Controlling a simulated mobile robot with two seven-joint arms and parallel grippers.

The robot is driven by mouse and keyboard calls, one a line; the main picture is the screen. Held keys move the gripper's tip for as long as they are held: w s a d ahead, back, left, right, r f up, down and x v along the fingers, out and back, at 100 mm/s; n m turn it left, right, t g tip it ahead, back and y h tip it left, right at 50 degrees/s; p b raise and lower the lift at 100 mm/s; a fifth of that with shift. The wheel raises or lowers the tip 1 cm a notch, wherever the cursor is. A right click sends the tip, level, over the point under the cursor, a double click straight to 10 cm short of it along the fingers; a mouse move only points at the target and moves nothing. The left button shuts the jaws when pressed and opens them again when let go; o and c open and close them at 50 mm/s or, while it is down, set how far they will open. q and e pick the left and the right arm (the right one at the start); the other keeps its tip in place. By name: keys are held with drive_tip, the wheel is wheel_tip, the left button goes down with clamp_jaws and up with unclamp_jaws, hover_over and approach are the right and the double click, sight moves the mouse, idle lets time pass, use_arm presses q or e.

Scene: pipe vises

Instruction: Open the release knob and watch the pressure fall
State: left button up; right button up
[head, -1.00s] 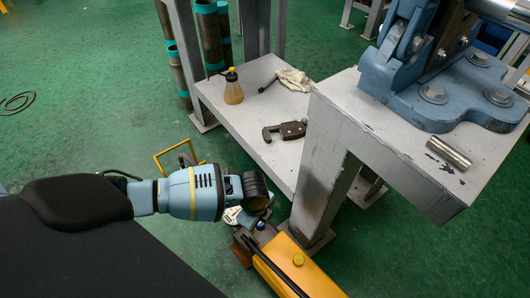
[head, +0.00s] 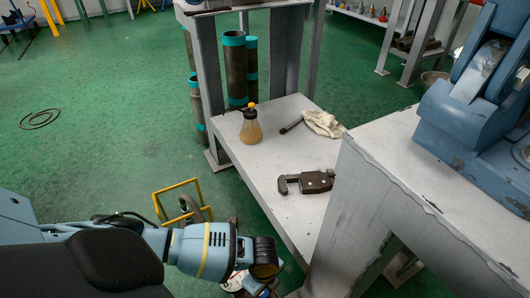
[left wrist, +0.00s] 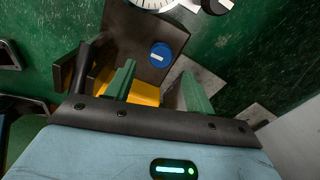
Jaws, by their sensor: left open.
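In the left wrist view a round blue knob (left wrist: 161,55) with a white bar mark sits on a dark plate, just beyond my left gripper (left wrist: 158,88). The gripper's two green fingers are apart, with no object held between them. The white dial of a gauge (left wrist: 152,3) is cut off by the top edge, so its needle cannot be read. A black knob (left wrist: 216,5) is beside it. In the head view my left arm reaches down at bottom centre. The dial (head: 235,281) is partly hidden by the arm, and the fingertips are not visible. My right gripper is not in view.
A yellow body (left wrist: 144,93) shows behind the fingers. A low shelf (head: 275,150) holds an amber bottle (head: 251,128), a pipe tool (head: 306,182) and a rag (head: 324,123). A grey bench (head: 400,170) carries a blue vise (head: 470,130) at right.

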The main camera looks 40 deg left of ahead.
sight(264, 293)
use_arm(q)
wheel_tip(264, 293, down, 4)
drive_tip(key=shift+b, duration=0.9)
drive_tip(key=shift+f, duration=0.45)
drive_tip(key=c, duration=1)
